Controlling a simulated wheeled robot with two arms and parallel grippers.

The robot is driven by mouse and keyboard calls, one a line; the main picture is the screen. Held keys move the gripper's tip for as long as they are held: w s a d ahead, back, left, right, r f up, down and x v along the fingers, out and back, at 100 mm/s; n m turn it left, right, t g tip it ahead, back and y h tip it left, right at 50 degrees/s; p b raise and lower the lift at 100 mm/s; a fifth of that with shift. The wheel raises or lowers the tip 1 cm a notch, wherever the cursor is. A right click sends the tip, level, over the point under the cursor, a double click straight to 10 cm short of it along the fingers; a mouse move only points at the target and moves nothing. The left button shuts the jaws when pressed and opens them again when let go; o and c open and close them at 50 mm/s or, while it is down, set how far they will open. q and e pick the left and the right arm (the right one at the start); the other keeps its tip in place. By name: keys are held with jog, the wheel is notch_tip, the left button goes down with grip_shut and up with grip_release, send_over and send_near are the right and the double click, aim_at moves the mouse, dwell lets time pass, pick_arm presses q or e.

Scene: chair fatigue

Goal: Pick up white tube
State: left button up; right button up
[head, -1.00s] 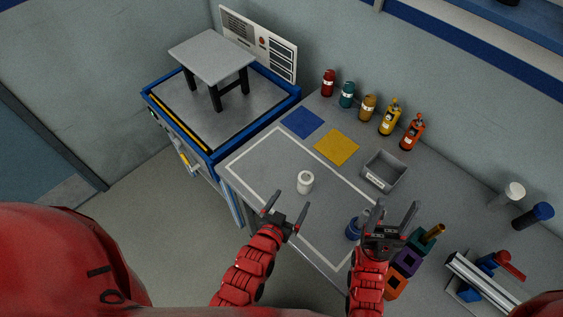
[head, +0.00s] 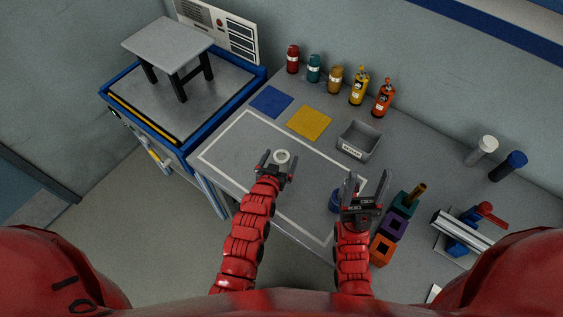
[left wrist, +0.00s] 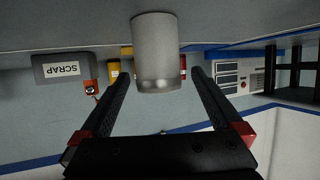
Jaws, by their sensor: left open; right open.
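The white tube (head: 282,156) stands upright on the grey bench, inside the white outlined area. My left gripper (head: 278,161) is open at the tube, with one finger on each side of it. In the left wrist view the tube (left wrist: 155,48) shows between the tips of the two open fingers (left wrist: 161,75), and I see a gap on both sides. The tube's lower part is hidden by the gripper in the head view. My right gripper (head: 367,182) is open and empty, above the bench beside a blue round object (head: 335,203).
A grey bin (head: 357,143), labelled SCRAP in the left wrist view (left wrist: 66,68), stands right of the tube. Blue (head: 270,102) and yellow (head: 309,123) squares lie behind it. Several bottles line the back. Coloured blocks (head: 394,224) stand right of my right gripper.

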aim_at(282, 155)
pick_arm(q)
jog(key=x, duration=0.4)
jog(key=shift+w+r+b, duration=0.15)
jog(key=shift+b, duration=0.25)
jog(key=shift+c, duration=1.4)
jog(key=c, duration=1.2)
